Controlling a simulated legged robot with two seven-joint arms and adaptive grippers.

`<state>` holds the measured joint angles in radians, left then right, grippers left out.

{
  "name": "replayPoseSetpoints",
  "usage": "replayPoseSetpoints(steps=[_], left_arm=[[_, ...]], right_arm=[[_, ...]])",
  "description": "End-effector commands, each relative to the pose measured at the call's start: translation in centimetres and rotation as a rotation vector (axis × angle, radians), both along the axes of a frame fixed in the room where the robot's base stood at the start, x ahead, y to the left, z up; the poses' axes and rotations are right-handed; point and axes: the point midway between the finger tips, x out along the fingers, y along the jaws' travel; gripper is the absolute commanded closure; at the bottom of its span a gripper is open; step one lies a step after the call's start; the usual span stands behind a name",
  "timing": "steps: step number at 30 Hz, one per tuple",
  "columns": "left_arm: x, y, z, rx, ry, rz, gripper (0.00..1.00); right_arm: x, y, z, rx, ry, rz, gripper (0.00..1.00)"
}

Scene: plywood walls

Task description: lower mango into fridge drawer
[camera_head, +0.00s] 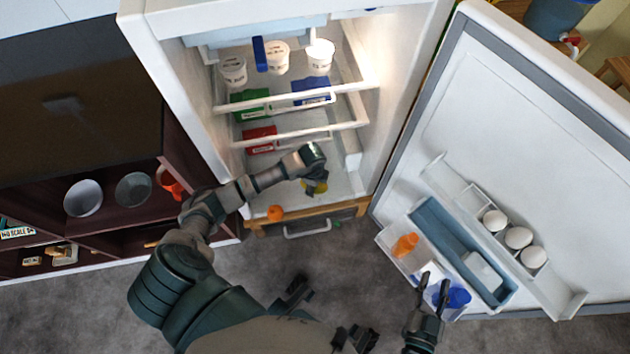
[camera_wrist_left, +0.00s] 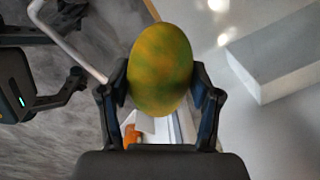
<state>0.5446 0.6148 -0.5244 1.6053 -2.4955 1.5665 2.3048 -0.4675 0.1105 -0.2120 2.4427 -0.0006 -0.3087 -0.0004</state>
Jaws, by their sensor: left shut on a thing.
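The mango, green and yellow, is held between the two fingers of my left gripper (camera_wrist_left: 160,90) and fills the middle of the left wrist view (camera_wrist_left: 160,62). In the head view, my left arm reaches into the lower fridge, and the mango (camera_head: 318,187) shows just below the gripper (camera_head: 314,178), above the drawer area. The fridge drawer (camera_head: 308,218) has a wooden-coloured front and a white handle at the fridge's bottom. Whether the mango touches the drawer is unclear. My right gripper (camera_head: 433,287) has its fingers apart and looks empty, near the door bins.
An orange (camera_head: 275,212) is at the drawer's left. Shelves above hold white tubs (camera_head: 277,57) and green, blue and red packs (camera_head: 260,139). The open fridge door (camera_head: 520,150) carries bins with eggs (camera_head: 518,238). A dark cabinet (camera_head: 110,217) stands left.

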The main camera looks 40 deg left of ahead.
Motion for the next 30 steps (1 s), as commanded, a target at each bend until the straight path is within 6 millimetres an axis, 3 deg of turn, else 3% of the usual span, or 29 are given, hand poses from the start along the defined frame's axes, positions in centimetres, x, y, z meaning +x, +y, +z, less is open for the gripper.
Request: replayPoseSetpoints(steps=[30], left_arm=[[-0.1, 0.0, -5.8, 0.000, 0.002, -0.001, 0.82]], right_arm=[[-0.3, 0.0, -3.8, 0.000, 0.038, 0.000, 0.60]])
